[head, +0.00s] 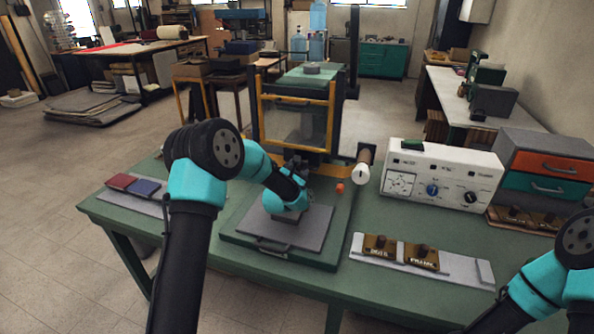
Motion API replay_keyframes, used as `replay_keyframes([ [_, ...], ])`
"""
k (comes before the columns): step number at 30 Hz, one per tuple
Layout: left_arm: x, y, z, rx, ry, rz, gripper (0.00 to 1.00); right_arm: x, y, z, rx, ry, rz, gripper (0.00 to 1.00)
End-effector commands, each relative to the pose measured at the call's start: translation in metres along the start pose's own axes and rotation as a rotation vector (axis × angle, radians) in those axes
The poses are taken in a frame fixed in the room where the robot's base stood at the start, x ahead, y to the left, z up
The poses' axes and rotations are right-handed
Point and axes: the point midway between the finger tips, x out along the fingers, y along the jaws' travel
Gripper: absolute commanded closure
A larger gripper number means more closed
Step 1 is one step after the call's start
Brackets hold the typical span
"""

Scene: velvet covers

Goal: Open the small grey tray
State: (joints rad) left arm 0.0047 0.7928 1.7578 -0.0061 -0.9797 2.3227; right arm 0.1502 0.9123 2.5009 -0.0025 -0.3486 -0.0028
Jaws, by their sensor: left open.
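The small grey tray (312,232) is a flat grey plate with a dark bar handle (268,245) along its front edge. It lies on the green base of the yellow-framed machine in the middle of the table. My left gripper (286,217) is over the back middle of the tray, behind the handle. The teal wrist hides most of the gripper and part of the tray. I cannot tell whether the gripper touches the tray. Only part of my right arm shows at the lower right; its gripper is outside the picture.
A yellow-framed clear guard (297,118) stands behind the tray. A white control box (440,173) and a cabinet with orange and teal drawers (545,175) stand to the right. Brass stamps (421,257) sit on a pale strip at front right. Small red and blue books (144,188) lie left.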

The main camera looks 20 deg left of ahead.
Motion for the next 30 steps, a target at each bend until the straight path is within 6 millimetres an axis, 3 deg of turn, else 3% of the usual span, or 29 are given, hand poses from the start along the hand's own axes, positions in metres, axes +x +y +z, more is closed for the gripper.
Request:
replay_keyframes([
  [7, 0.0001, 0.0001, 0.0000, 0.000, 0.000, 0.000, 0.44, 0.0000, 0.0000, 0.0000, 0.000, 0.000, 0.000, 1.00],
  [24, 0.0000, 0.0001, 0.0001, 0.000, 0.000, 0.000, 0.99, 0.0000, 0.0000, 0.0000, 0.000, 0.000, 0.000, 1.00],
  [30, -0.0001, -0.0001, 0.0002, 0.000, 0.000, 0.000, 1.00, 0.0000, 0.0000, 0.0000, 0.000, 0.000, 0.000, 1.00],
])
